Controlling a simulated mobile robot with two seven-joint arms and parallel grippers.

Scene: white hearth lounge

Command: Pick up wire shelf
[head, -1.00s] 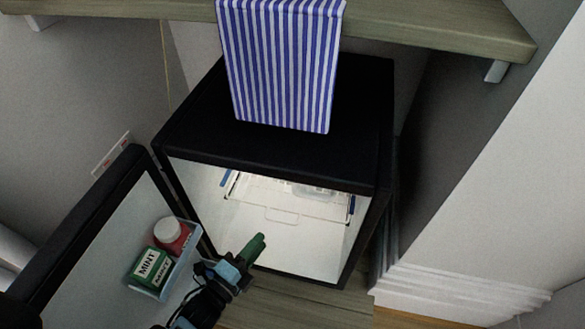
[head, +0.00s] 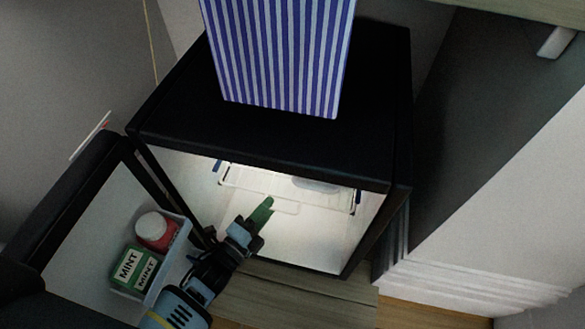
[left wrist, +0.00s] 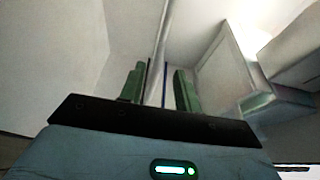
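The wire shelf (head: 290,210) is a thin white wire frame with a front loop, inside the lit small black fridge (head: 270,135). My left gripper (head: 263,211) reaches through the open front, its green fingertips by the shelf's front loop. In the left wrist view the two green fingers (left wrist: 160,88) stand apart. A pale bar (left wrist: 160,45), apparently the shelf's wire, runs between them, and I see no finger closed on it. In the head view the gripper hides part of the fridge floor. My right gripper is not in view.
A clear container (head: 315,184) sits at the back of the shelf. The open fridge door (head: 85,225) at left has a bin holding a green mint box (head: 133,268) and a red, white-capped jar (head: 154,232).

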